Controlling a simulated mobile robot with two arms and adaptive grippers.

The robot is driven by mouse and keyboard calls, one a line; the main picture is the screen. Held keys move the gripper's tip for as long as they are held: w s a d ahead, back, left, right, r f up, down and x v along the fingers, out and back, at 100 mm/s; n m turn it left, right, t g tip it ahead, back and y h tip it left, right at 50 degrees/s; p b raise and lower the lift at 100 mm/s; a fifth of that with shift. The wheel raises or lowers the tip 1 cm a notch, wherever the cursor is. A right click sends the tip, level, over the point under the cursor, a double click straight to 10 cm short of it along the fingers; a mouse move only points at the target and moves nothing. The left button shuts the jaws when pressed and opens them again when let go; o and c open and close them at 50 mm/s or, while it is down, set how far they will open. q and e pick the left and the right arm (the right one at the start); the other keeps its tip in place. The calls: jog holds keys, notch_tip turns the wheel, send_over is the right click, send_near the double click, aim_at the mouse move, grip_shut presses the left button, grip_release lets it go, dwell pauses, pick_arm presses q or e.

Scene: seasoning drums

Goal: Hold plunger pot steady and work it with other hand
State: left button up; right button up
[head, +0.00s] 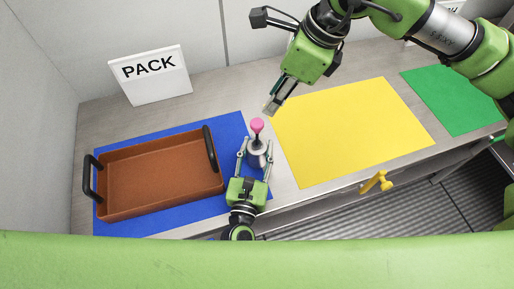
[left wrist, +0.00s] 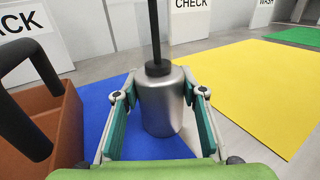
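The plunger pot (head: 256,158) stands upright near the right edge of the blue mat, a grey metal cylinder topped by a pink knob (head: 257,125). In the left wrist view the pot (left wrist: 161,105) shows a black collar and a thin black rod (left wrist: 154,30); its knob is out of frame. My left gripper (head: 256,149) has one finger against each side of the pot and appears shut on it. My right gripper (head: 270,108) is above and slightly right of the knob, apart from it, pointing down; its fingers are seen edge-on, so their opening is unclear.
A brown tray (head: 107,210) with black handles sits on the blue mat (head: 229,122), left of the pot. A yellow mat (head: 350,130) and a green mat (head: 455,98) lie clear to the right. A PACK sign (head: 150,75) stands behind. A yellow handle (head: 376,182) is at the front edge.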

jog(key=shift+f, duration=0.1)
grip_shut()
jog(key=w+d+f+n+g+y, duration=0.1)
jog(key=d+f+n+y, duration=0.1)
jog(key=d+f+y, duration=0.2)
jog(key=w+d+f+n+g+y, duration=0.2)
jog(key=d+f+n+y, duration=0.1)
jog(key=d+f, duration=0.3)
jog(key=shift+w+d+f+y, duration=0.25)
jog(key=shift+d+f+y, duration=0.15)
jog(key=shift+d+y, duration=0.55)
